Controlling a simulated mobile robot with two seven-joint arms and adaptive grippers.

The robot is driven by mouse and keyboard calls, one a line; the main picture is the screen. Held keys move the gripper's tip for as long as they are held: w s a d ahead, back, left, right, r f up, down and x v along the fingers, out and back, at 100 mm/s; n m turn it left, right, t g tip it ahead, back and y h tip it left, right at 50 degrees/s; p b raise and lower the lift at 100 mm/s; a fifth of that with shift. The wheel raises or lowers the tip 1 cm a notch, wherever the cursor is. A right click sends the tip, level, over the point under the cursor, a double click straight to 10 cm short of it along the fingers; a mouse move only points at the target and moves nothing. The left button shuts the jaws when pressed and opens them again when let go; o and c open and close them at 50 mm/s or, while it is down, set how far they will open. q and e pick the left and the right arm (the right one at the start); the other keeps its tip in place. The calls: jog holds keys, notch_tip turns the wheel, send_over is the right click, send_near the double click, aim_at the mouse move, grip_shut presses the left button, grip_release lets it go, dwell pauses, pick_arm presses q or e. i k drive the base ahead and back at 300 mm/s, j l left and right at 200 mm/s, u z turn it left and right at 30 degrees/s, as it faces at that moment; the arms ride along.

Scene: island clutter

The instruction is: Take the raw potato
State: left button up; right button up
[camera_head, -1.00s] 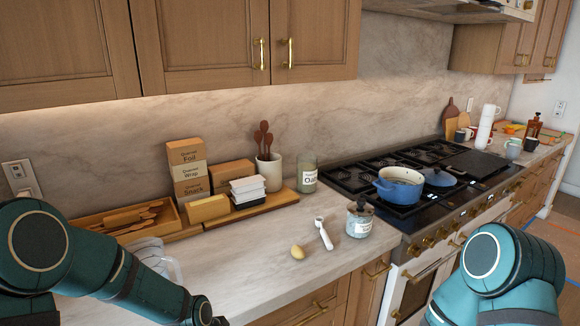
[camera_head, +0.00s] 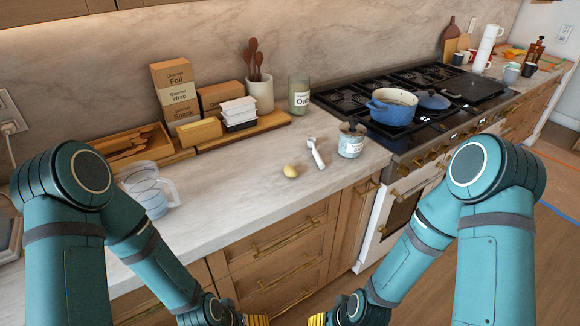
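The raw potato (camera_head: 291,171) is a small yellowish oval lying on the marble countertop (camera_head: 225,205), near its front edge. A white-handled utensil (camera_head: 316,153) lies just right of it, apart from it.
A lidded jar (camera_head: 351,141) stands right of the utensil, beside the stove with a blue pot (camera_head: 392,107). Boxes (camera_head: 174,90) and a wooden tray (camera_head: 131,146) stand behind. A clear pitcher (camera_head: 150,190) stands at left. Counter around the potato's left is bare.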

aim_at(291, 172)
jog(key=i+l+u, duration=0.35)
jog(key=l, duration=0.25)
jog(key=l+u, duration=0.2)
jog(key=l, duration=0.15)
jog(key=i+l+u, duration=0.15)
jog(key=l, duration=0.2)
